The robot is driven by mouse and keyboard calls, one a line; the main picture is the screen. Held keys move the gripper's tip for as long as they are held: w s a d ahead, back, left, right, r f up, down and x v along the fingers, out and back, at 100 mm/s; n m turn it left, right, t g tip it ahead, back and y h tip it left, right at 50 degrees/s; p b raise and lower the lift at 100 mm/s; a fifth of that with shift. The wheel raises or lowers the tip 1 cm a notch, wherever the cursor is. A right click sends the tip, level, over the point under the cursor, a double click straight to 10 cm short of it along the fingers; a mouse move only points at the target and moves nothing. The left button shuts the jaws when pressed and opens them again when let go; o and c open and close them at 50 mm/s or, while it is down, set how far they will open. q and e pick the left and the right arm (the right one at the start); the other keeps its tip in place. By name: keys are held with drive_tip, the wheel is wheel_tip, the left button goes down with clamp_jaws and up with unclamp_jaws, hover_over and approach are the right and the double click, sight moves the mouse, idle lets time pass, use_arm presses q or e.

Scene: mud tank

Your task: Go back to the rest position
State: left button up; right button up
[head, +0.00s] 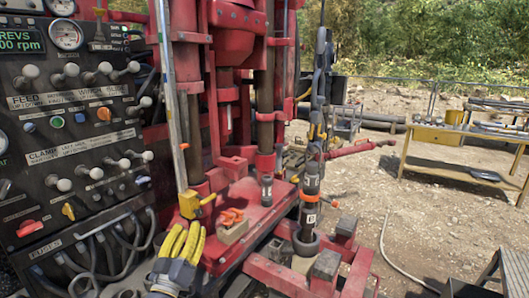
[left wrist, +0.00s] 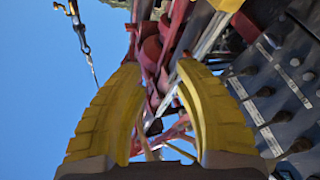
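My left gripper (head: 184,236) is in the lower middle of the head view, in front of the red drilling machine (head: 220,160) and right of the control panel (head: 75,130). Its yellow fingers point up, apart and empty. In the left wrist view the gripper (left wrist: 158,72) shows both fingers spread, with nothing between them. The machine's red frame (left wrist: 152,50) shows beyond the fingers, and the panel (left wrist: 280,90) is at the right. I cannot make out my right gripper in either view.
Cables (head: 110,255) hang below the panel, close to my left gripper. Orange pieces (head: 232,217) lie on the red platform (head: 265,215). A dark upright pipe (head: 309,195) stands right of it. A yellow workbench (head: 455,137) stands on open gravel at the right.

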use_arm(q)
drive_tip(key=s+a+f+m+g+y, duration=0.1)
drive_tip(key=s+f+m+g, duration=0.25)
drive_tip(key=s+f, duration=0.6)
drive_tip(key=s+a+f+m+g+y, duration=0.1)
drive_tip(key=s+f+m+g, duration=0.35)
drive_tip(key=f, duration=0.85)
drive_tip(key=s+a+f+m+g+y, duration=0.1)
drive_tip(key=s+a+f+g+y, duration=0.25)
drive_tip(key=s, duration=0.65)
drive_tip(key=s+a+f+m+g+y, duration=0.1)
drive_tip(key=s+a+f+g+y, duration=0.25)
drive_tip(key=s, duration=0.75)
drive_tip(key=s+d+f+n+g+h, duration=0.1)
drive_tip(key=d+f+h, duration=0.1)
drive_tip(key=f, duration=1.4)
drive_tip(key=s+d+f+g+h, duration=0.1)
drive_tip(key=d+f+h, duration=0.1)
drive_tip(key=f, duration=1.4)
drive_tip(key=s+f+n+g+h, duration=0.2)
drive_tip(key=s+f+g, duration=0.1)
drive_tip(key=s+f, duration=1.7)
drive_tip(key=shift+s+f+n, duration=0.2)
drive_tip(key=shift+s+n, duration=0.2)
drive_tip(key=shift+s, duration=0.55)
